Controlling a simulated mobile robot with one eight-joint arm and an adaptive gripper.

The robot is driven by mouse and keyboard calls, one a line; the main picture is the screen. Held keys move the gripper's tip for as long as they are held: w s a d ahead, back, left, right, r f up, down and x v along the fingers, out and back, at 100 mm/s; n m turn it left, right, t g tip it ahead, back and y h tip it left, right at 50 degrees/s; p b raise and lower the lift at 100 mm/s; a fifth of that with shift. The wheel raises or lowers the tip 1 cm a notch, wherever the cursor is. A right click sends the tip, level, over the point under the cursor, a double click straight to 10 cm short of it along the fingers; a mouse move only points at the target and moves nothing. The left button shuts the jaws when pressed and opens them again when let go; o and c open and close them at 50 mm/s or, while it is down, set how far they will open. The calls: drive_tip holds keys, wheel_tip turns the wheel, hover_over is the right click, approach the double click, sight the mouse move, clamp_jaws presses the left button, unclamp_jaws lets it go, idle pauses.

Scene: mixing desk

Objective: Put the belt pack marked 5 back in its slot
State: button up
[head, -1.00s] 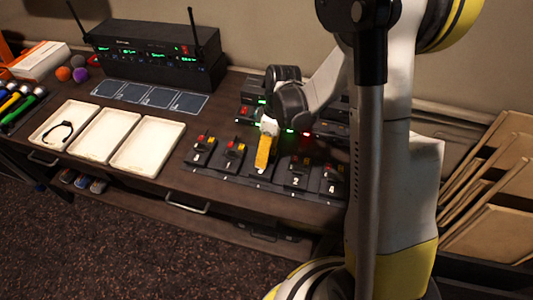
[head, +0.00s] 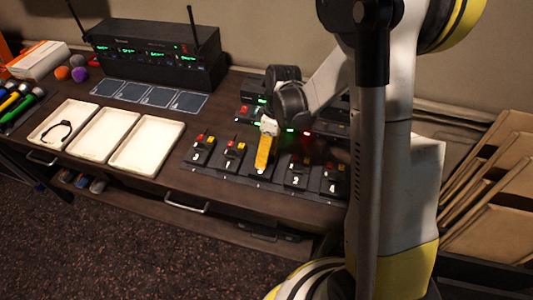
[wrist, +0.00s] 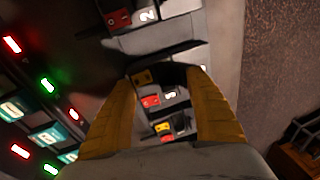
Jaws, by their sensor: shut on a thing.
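The charging rack (head: 225,179) holds a front row of slots with small dark belt packs that have red and yellow knobs. My gripper (head: 262,170) points down at the middle slot, its yellow fingers around a dark belt pack (wrist: 170,75). In the wrist view the fingertips (wrist: 165,78) close on its sides, and a yellow part shows at its left. Its number is hidden or too small to read. I cannot tell whether it is fully seated. The belt pack marked 2 (head: 297,171) stands just to the right, and it also shows in the wrist view (wrist: 140,18).
Two packs (head: 202,148) (head: 233,153) stand left of my gripper, and one marked 4 (head: 332,182) at the right end. Lit units (head: 250,108) are behind. Cream trays (head: 147,146), dark cards (head: 157,96) and a receiver (head: 150,52) with antennas lie left.

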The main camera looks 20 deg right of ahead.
drive_tip(key=shift+f+b, duration=0.3)
drive_tip(key=shift+f, duration=0.1)
idle(0.3)
drive_tip(key=o, duration=1.7)
drive_tip(key=shift+c, duration=0.2)
drive_tip(key=shift+r, duration=0.1)
drive_tip(key=shift+s+a+p+v, duration=0.1)
drive_tip(key=shift+a+p+v, duration=0.1)
drive_tip(key=shift+p+v, duration=0.8)
drive_tip(key=shift+s+a+p+v, duration=0.1)
drive_tip(key=shift+a+p+v, duration=0.15)
drive_tip(key=shift+p+v, duration=0.7)
drive_tip(key=shift+s+a+p+v, duration=0.15)
drive_tip(key=shift+p+v, duration=0.35)
drive_tip(key=shift+v, duration=0.95)
drive_tip(key=shift+w+r, duration=0.1)
